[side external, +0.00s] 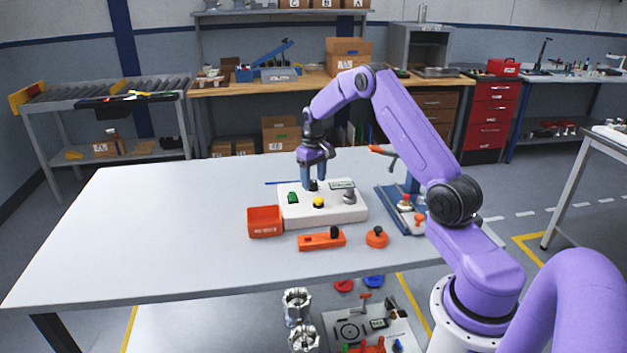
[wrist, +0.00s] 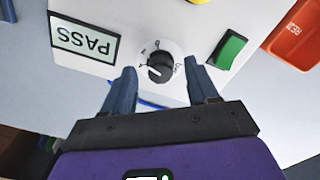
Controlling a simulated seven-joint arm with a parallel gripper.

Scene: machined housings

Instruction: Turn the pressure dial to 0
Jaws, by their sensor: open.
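The pressure dial (wrist: 160,67) is a small black knob on a pale round scale plate. It sits on top of a white control box (side external: 337,213), near the edge closest to my gripper in the wrist view. My gripper (wrist: 165,88) is open, with one finger on each side of the dial and visible gaps to the knob. In the side external view my gripper (side external: 314,187) points down over the back of the box. The dial (side external: 313,185) shows only as a dark spot between the fingers there. The scale marks are too small to read.
The box also carries a PASS display (wrist: 84,38), a green rocker switch (wrist: 231,50) and a yellow button (side external: 318,202). An orange-red reject bin (side external: 265,222) stands beside it. An orange block (side external: 321,240) and a round orange knob (side external: 376,237) lie in front. The table's left side is clear.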

